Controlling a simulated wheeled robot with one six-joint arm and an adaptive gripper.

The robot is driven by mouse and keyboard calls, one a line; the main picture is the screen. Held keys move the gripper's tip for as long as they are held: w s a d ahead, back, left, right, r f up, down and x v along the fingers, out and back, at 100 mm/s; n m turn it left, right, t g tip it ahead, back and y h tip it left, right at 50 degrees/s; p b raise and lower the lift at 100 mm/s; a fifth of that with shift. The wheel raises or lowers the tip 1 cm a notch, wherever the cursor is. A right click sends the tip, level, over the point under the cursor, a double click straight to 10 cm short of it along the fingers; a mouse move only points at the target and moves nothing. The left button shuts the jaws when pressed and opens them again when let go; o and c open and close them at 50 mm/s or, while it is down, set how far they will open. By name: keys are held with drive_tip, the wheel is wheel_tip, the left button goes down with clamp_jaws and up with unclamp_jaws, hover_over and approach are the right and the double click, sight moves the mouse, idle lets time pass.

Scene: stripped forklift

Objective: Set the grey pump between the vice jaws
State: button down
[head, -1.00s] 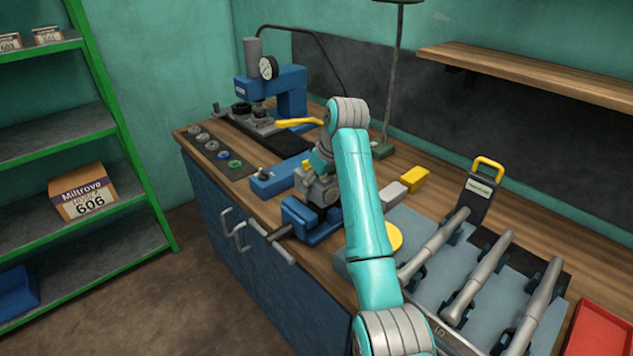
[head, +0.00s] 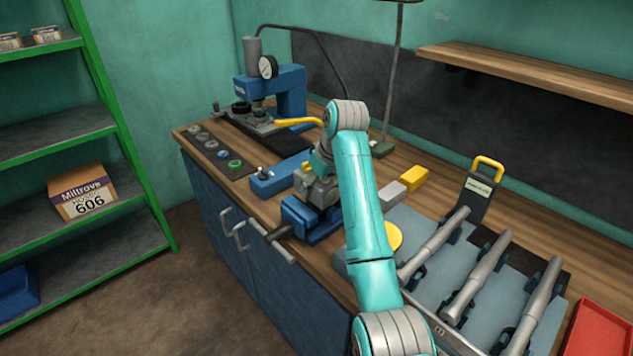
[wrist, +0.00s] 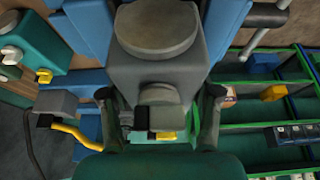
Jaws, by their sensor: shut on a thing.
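The grey pump (head: 322,190) is at the blue vice (head: 300,214) on the bench's front edge. It also shows in the wrist view (wrist: 155,66) as a grey block with a round top. My gripper (wrist: 160,95) is shut on the pump, one finger on each side. In the wrist view, blue vice parts (wrist: 228,28) stand to the left and right of the pump's far end. In the head view the pump is just above or between the jaws; my arm hides part of it, and I cannot tell whether it rests on the vice.
A blue press with a gauge (head: 285,92) stands at the bench's far left. A grey block and a yellow block (head: 414,179) lie right of the vice. A rack of grey shafts (head: 487,280) fills the right side. Green shelves (head: 60,140) stand left, beyond open floor.

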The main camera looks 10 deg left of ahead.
drive_tip(key=shift+f, duration=1.05)
idle(1.0)
drive_tip(key=shift+f, duration=0.3)
drive_tip(key=shift+s+f, duration=0.2)
drive_tip(key=shift+f, duration=0.3)
drive_tip(key=c, duration=0.6)
unclamp_jaws()
drive_tip(key=shift+c, duration=0.2)
drive_tip(key=o, duration=0.5)
drive_tip(key=shift+w+f, duration=0.15)
drive_tip(key=shift+f, duration=0.05)
drive_tip(key=shift+c, duration=0.2)
drive_tip(key=shift+o, duration=0.9)
drive_tip(key=shift+d, duration=0.1)
drive_tip(key=shift+r, duration=0.2)
